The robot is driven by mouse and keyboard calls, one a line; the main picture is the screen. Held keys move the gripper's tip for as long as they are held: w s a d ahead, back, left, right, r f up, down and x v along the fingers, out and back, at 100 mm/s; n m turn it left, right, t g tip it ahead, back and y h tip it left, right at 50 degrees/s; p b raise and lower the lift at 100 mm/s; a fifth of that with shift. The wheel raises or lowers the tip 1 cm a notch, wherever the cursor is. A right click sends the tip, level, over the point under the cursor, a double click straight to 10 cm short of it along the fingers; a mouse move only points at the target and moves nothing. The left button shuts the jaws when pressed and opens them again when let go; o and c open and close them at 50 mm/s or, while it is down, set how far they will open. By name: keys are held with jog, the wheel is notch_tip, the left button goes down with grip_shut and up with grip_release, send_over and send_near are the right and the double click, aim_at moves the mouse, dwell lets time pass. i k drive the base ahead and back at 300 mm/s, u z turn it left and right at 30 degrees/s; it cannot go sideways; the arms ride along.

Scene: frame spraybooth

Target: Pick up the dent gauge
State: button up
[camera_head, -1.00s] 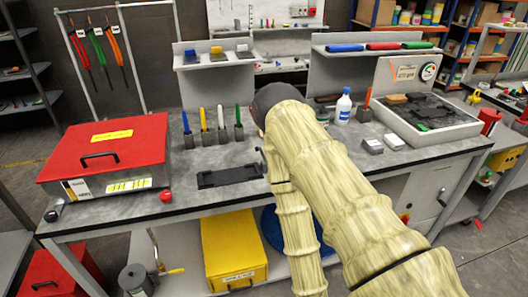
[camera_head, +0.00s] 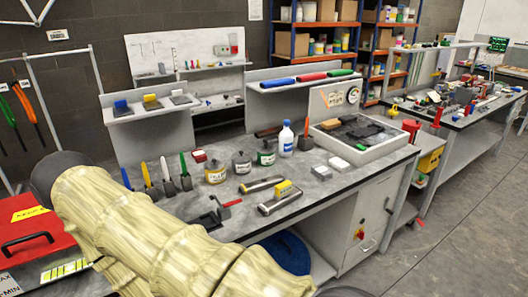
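I cannot tell for sure which thing is the dent gauge. A round dial (camera_head: 353,95) with a pale face sits on the upright panel behind the grey tray, at the right of the workbench. Two dark-and-silver hand tools (camera_head: 262,184) lie on the benchtop, with a yellow block (camera_head: 283,188) at the nearer one. A dark fixture with a red handle (camera_head: 228,204) lies nearer the front edge. My sleeved arm fills the lower left and hides part of the bench. My gripper is not visible.
The workbench (camera_head: 310,190) holds several jars (camera_head: 242,162), a white bottle (camera_head: 286,139), upright coloured-handle tools (camera_head: 168,178), small grey boxes (camera_head: 338,163) and a grey tray (camera_head: 372,154). A red case (camera_head: 32,240) is at left. Open floor (camera_head: 470,220) lies to the right.

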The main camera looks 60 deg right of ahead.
aim_at(282, 190)
jog(key=i, duration=0.9)
jog(key=z, duration=1.9)
